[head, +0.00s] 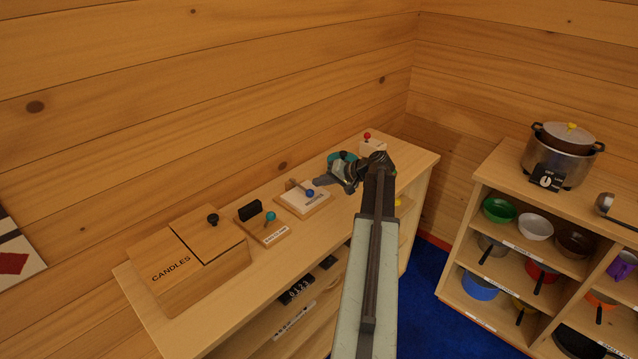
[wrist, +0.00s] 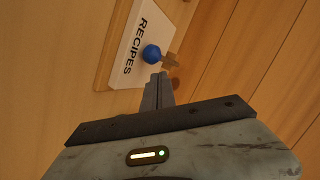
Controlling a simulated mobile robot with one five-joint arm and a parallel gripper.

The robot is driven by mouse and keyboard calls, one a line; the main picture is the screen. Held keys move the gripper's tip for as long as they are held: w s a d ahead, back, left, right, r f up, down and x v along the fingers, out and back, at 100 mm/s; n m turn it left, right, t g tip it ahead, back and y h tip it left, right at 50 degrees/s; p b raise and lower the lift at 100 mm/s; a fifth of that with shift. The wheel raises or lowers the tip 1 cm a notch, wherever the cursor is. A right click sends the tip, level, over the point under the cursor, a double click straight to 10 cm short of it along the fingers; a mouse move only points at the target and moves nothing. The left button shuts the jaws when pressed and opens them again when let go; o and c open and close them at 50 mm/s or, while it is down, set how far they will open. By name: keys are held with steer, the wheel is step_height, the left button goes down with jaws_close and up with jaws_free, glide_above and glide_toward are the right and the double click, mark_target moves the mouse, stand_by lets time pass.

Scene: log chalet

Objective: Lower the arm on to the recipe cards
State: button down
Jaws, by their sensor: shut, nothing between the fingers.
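The recipe cards (head: 318,197) are a white block lettered RECIPES on a wooden board (head: 289,203); they also show in the wrist view (wrist: 133,38). A small arm with a blue knob (head: 310,193) is at the cards. In the wrist view the blue knob (wrist: 151,54) overlaps the cards' edge, with a small wooden piece (wrist: 171,62) beside it. I cannot tell whether this arm is touching the cards. My gripper (head: 317,182) is shut and empty, close to the knob. Its fingertips (wrist: 158,80) point toward the knob, with a small gap visible in the wrist view.
Left on the same cabinet top (head: 137,280) are a board with a black block and teal knob (head: 270,216) and a box lettered CANDLES (head: 190,265). A white object with a red knob (head: 371,146) stands behind my gripper. A shelf (head: 490,170) with cookware is at right.

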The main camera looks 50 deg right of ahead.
steer(key=d+r+p, duration=0.2)
steer(key=d+r, duration=0.1)
steer(key=shift+w+d, duration=0.2)
steer(key=shift+w, duration=0.15)
steer(key=s+d+r+p, duration=0.1)
steer(key=s+r+p, duration=0.2)
steer(key=s, duration=0.6)
steer(key=shift+d, duration=0.1)
